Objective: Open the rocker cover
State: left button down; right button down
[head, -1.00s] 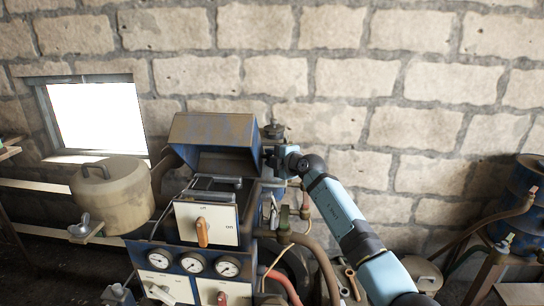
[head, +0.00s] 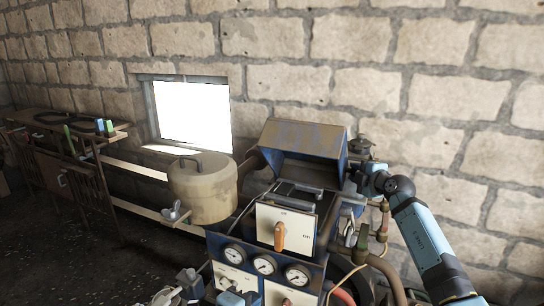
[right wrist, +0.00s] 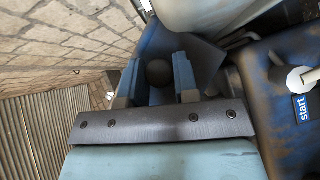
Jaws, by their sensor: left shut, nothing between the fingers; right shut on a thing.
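The rocker cover (head: 305,135), a worn blue and brown hood, stands tilted up on the engine, its dark hollow underside facing me in the head view. My right gripper (head: 362,180) is at the cover's right side. In the right wrist view my right gripper (right wrist: 157,80) has its two fingers on either side of a dark round knob (right wrist: 158,73) in front of a blue panel, and is shut on it. What seems to be my left gripper (head: 230,297) shows as a light blue piece at the bottom edge, shut and empty, mostly cut off.
A switch panel (head: 285,228) with an orange handle and several gauges (head: 264,266) sit below the cover. A tan lidded tank (head: 202,190) stands to the left. Pipes and hoses (head: 375,262) run at the right. A wooden bench (head: 70,135) is far left, a stone wall behind.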

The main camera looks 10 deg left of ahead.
pick_arm(q)
jog(key=w+a+r+m+t+y, duration=0.15)
jog(key=w+r+m, duration=0.35)
jog(key=r+m, duration=0.55)
jog(key=w+a+r+m+t, duration=0.15)
jog(key=w+r+m, duration=0.4)
jog(key=r, duration=0.85)
jog(key=w+d+r+m, duration=0.1)
jog(key=w+d, duration=0.2)
jog(key=w, duration=0.8)
jog(key=shift+w+r+t, duration=0.15)
jog(key=shift+r+t, duration=0.15)
jog(key=shift+r, duration=0.1)
